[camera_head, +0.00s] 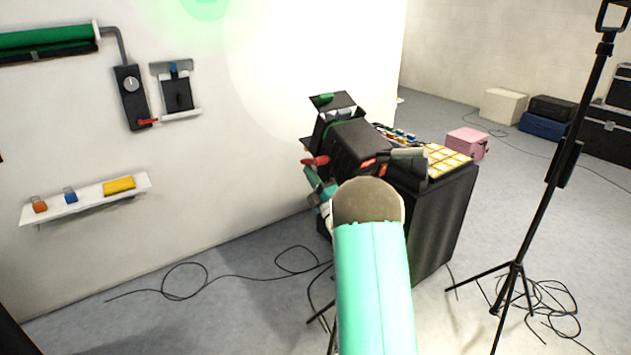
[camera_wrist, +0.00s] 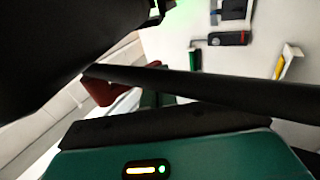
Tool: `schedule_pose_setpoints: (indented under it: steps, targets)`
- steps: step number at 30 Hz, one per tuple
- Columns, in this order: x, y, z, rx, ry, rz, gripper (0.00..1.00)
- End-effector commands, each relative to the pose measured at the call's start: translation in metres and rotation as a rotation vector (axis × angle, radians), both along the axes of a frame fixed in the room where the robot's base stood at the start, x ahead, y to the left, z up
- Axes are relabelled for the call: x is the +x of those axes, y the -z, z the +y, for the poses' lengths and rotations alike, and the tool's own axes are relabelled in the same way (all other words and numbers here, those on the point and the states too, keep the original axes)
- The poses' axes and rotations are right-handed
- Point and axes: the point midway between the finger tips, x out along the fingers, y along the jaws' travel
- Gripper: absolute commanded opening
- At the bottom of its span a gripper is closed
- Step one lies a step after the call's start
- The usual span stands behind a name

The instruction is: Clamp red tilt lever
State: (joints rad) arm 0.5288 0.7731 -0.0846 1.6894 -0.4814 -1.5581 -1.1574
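A camera rig (camera_head: 357,145) with a black body stands on a black case. A red lever end (camera_head: 315,161) sticks out at its left side. A dark red knob (camera_wrist: 101,91) also shows in the wrist view, at the left end of a black rod (camera_wrist: 200,84) that crosses the picture. My gripper (camera_head: 314,181) is teal and sits at the left of the rig, just below the red lever end. My arm hides part of it. The fingertips are not clear in either view, and I see no hold on the lever.
The black case (camera_head: 443,215) carries a yellow-white pad grid (camera_head: 446,160). A tripod stand (camera_head: 515,268) is at the right, with loose cables on the floor. A wall shelf (camera_head: 88,204) and a wall box with a red lever (camera_head: 131,97) are at the left.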

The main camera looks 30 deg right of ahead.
Motion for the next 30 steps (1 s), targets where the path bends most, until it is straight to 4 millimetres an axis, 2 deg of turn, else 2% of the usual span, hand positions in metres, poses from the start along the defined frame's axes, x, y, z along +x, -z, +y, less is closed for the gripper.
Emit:
schedule_pose_setpoints:
  steps: [10, 30]
  targets:
    - [0.014, -0.012, 0.002, 0.0, -0.002, 0.0, 0.0]
    - [0.017, -0.02, 0.001, -0.001, -0.002, 0.0, 0.0]
